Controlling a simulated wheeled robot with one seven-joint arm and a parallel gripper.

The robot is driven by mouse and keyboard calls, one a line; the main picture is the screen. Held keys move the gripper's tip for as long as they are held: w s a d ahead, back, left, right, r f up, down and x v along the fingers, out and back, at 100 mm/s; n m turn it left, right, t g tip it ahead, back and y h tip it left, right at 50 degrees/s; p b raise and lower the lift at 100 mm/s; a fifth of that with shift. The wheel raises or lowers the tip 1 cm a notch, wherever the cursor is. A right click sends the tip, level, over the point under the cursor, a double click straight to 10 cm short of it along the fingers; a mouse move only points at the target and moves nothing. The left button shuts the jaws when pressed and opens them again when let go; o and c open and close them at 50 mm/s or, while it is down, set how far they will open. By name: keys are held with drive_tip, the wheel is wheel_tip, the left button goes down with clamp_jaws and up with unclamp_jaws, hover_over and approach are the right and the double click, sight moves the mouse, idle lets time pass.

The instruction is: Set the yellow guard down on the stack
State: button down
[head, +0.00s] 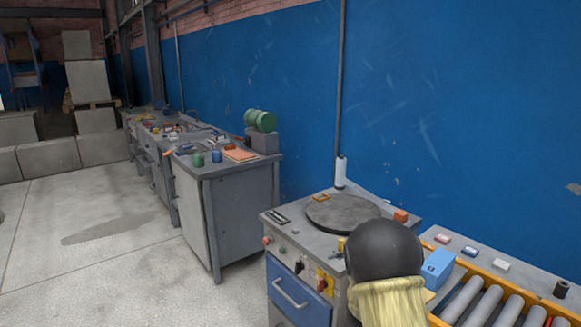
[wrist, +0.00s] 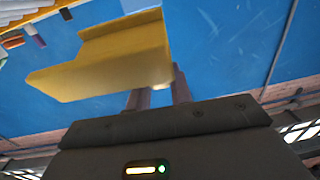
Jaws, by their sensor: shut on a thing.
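The yellow guard (wrist: 115,58) is a bent sheet-like piece in the wrist view, with a raised rear flange and a flat lower face. My gripper (wrist: 159,93) is shut on its near edge, towards the right end. The guard is held up, with blue wall behind it. I see nothing touching it except my fingers. In the head view a dark rounded part of my arm hides some of the bench, and I cannot make out the gripper or guard there. I cannot pick out the stack in either view.
A grey machine bench (head: 292,236) with a round dark plate (head: 343,212) stands ahead. To its right are a blue box (head: 437,268) and a yellow-framed roller conveyor (head: 486,303). A cluttered bench (head: 236,170) stands farther left. The floor (head: 120,255) at left is open.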

drive_tip(key=s+a+f+n+t+y+p, duration=0.1)
drive_tip(key=s+a+f+n+t+y, duration=0.25)
drive_tip(key=a+f, duration=0.45)
drive_tip(key=s+a+f+n+t+y, duration=0.25)
drive_tip(key=a+f+y, duration=0.25)
drive_tip(key=a+f, duration=0.35)
drive_tip(key=s+r+n+y+p, duration=0.2)
drive_tip(key=s+y+p, duration=0.3)
drive_tip(key=p, duration=1)
drive_tip(key=shift+s+d+n+p, duration=0.3)
drive_tip(key=shift+s+n, duration=0.25)
drive_tip(key=shift+n, duration=0.25)
drive_tip(key=shift+a, duration=0.15)
